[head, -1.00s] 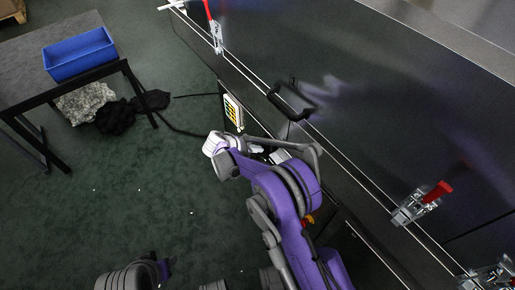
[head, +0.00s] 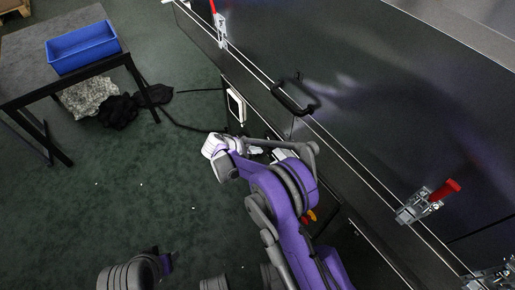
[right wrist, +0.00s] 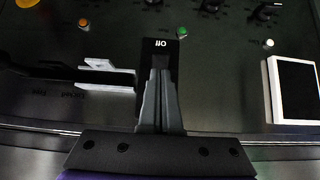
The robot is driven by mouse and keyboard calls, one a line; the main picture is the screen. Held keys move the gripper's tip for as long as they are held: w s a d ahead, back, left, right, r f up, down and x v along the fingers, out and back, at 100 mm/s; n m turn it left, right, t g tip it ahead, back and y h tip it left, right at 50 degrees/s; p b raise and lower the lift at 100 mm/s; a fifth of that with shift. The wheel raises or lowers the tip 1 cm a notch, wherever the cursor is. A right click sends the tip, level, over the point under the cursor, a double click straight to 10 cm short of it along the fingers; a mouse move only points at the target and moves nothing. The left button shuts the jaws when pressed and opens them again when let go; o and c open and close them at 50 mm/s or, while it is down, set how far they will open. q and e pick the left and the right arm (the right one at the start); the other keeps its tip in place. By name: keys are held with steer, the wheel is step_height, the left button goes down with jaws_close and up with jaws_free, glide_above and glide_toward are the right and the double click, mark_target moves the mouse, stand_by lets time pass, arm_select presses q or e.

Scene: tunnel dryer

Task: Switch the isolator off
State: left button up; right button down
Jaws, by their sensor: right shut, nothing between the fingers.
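In the right wrist view, a black plate (right wrist: 160,45) on the control panel carries the word "Off", upside down. My right gripper (right wrist: 160,68) is shut and empty, its fingertips at the lower part of this plate. The fingers cover much of what lies there, so I cannot tell the isolator's own shape or whether they touch it. In the head view, my right arm hides the fingertips and most of the panel.
The panel has an orange button (right wrist: 83,22), a green button (right wrist: 182,31), a white button (right wrist: 268,43) and a white-framed dark screen (right wrist: 270,90). In the head view, a black handle (head: 290,103) and red-handled clamps (head: 428,203) stick out from the dryer. A blue bin (head: 83,48) is far left.

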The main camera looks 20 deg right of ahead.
arm_select(q)
steer(key=shift+r, duration=0.1)
arm_select(e)
steer(key=shift+r, duration=0.15)
arm_select(q)
steer(key=shift+r+p, duration=0.45)
arm_select(e)
steer(key=shift+r, duration=0.7)
arm_select(q)
steer(key=shift+s+a, duration=0.1)
steer(key=shift+a, duration=0.05)
arm_select(e)
steer(key=shift+a+f, duration=0.1)
